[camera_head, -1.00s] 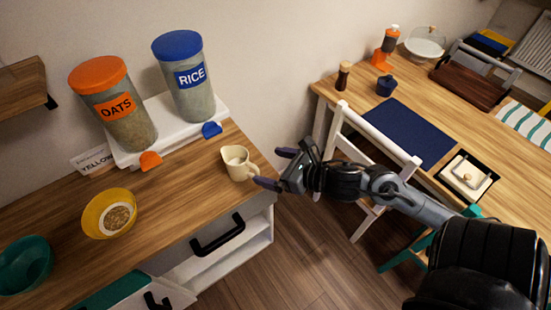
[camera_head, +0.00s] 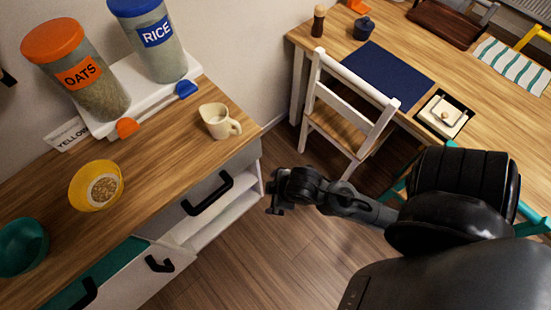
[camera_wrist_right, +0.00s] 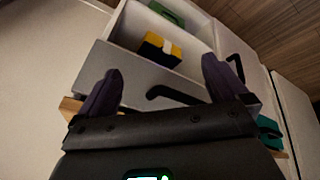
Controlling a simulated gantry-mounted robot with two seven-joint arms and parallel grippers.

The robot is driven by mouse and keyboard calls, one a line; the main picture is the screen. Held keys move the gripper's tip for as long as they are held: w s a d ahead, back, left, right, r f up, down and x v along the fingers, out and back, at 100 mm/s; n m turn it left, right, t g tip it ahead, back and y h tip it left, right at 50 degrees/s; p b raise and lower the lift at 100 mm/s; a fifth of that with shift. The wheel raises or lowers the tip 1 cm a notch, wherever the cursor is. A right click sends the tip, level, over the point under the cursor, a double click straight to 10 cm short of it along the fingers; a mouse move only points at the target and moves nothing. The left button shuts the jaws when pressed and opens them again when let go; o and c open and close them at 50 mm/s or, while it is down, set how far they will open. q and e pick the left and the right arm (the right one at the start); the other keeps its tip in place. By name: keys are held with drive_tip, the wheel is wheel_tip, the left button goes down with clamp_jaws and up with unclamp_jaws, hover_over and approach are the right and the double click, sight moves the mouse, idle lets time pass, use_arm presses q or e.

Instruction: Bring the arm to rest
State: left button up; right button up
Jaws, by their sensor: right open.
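My right gripper (camera_head: 275,205) hangs in the gap to the right of the counter, below the counter top and apart from the cream jug (camera_head: 217,122). In the right wrist view its two dark fingers (camera_wrist_right: 160,72) are spread apart with nothing between them. My right arm reaches in from the lower right of the head view. The left gripper does not show.
The wooden counter holds a yellow bowl (camera_head: 96,186) with grains, a teal bowl (camera_head: 22,246), and the OATS (camera_head: 80,72) and RICE (camera_head: 150,40) jars. A white chair (camera_head: 345,105) stands close to my right arm. Open floor lies below the gripper.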

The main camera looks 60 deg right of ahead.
drive_tip(key=m, duration=0.1)
drive_tip(key=s+a+m, duration=0.1)
drive_tip(key=a+m+g, duration=0.1)
drive_tip(key=shift+s+a+f+y, duration=0.15)
drive_tip(key=shift+s+f+y, duration=0.1)
drive_tip(key=shift+s+y, duration=0.1)
wheel_tip(320, 180, up, 36)
drive_tip(key=p, duration=3.6)
